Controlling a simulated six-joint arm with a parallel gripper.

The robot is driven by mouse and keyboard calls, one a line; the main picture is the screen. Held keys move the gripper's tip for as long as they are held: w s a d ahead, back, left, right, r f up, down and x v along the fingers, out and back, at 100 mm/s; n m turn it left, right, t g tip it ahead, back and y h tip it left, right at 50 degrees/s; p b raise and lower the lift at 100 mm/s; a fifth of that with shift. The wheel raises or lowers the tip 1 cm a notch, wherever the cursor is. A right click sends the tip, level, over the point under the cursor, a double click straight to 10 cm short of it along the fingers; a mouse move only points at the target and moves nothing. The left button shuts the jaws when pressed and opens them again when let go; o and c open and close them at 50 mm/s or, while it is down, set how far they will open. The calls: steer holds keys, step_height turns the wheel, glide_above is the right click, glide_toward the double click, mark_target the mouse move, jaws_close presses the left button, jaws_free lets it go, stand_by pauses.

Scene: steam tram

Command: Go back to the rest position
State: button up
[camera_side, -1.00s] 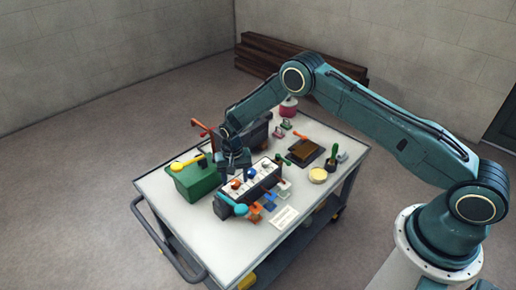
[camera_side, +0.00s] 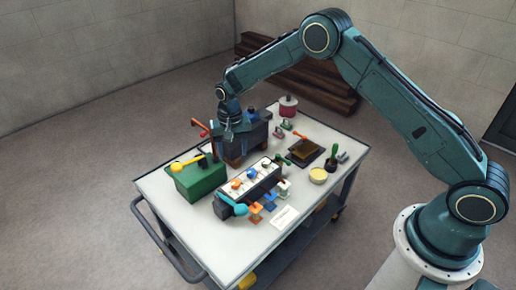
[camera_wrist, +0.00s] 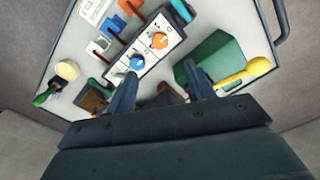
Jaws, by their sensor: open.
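My gripper (camera_side: 229,124) is raised over the far left part of the cart top, in front of the dark box-like machine (camera_side: 254,133) in the side view. In the wrist view my gripper (camera_wrist: 157,88) shows two dark fingers spread apart with nothing held between them. The control panel with orange and blue knobs (camera_wrist: 146,49) lies beyond the fingertips, apart from them. It also shows in the side view (camera_side: 251,181).
A green box (camera_side: 199,181) with a yellow-ended lever (camera_side: 178,166) stands left of the panel. A red-handled lever (camera_side: 200,125) rises nearby. The cart's front right is mostly clear.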

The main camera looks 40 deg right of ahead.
stand_by(0.3)
steer(key=s+d+r+n+t, duration=0.1)
steer(key=s+d+r, duration=0.1)
steer(key=s+r, duration=0.8)
steer(key=s+d+r+n+t, duration=0.2)
steer(key=s+r, duration=0.1)
steer(key=r, duration=1.2)
steer(key=s+d+r+n+t, duration=0.1)
steer(key=s+r, duration=0.1)
steer(key=s, duration=1)
steer(key=s+d+r+n+t, duration=0.1)
steer(key=s+r+n, duration=0.1)
steer(key=s, duration=1.1)
steer(key=shift+s+r+t, duration=0.3)
